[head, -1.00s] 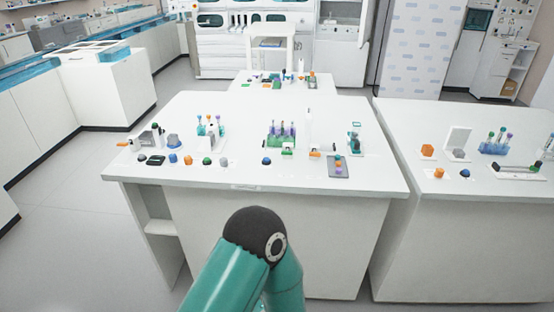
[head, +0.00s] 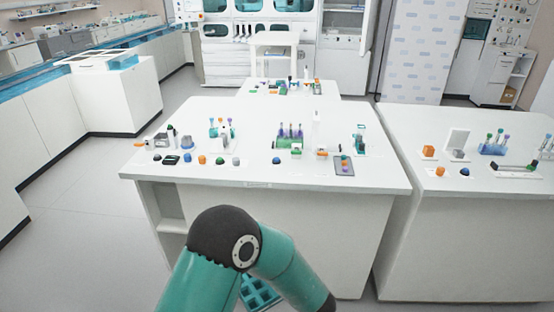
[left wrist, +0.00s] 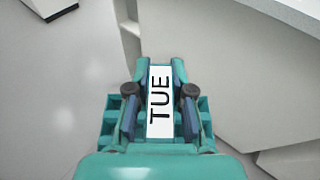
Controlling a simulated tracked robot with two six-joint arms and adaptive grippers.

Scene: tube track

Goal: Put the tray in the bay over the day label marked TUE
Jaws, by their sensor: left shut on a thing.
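A teal tray (head: 260,292) with open compartments shows at the bottom of the head view, partly cut off and partly behind my arm. In the left wrist view the tray (left wrist: 108,124) sits between the fingers of my left gripper (left wrist: 160,92), which is shut on it. A white label (left wrist: 160,108) marked TUE faces the camera on the tray's middle. The tray is held in front of the bench, over the floor. I cannot make out a bay or any day label on the benches. My right gripper is not in view.
A white bench (head: 230,180) stands ahead, with tube racks (head: 291,138), coloured blocks and knobs along its top. A second bench (head: 480,205) stands to the right across a narrow gap. Another small table (head: 325,93) is behind. Open floor (head: 75,215) lies to the left.

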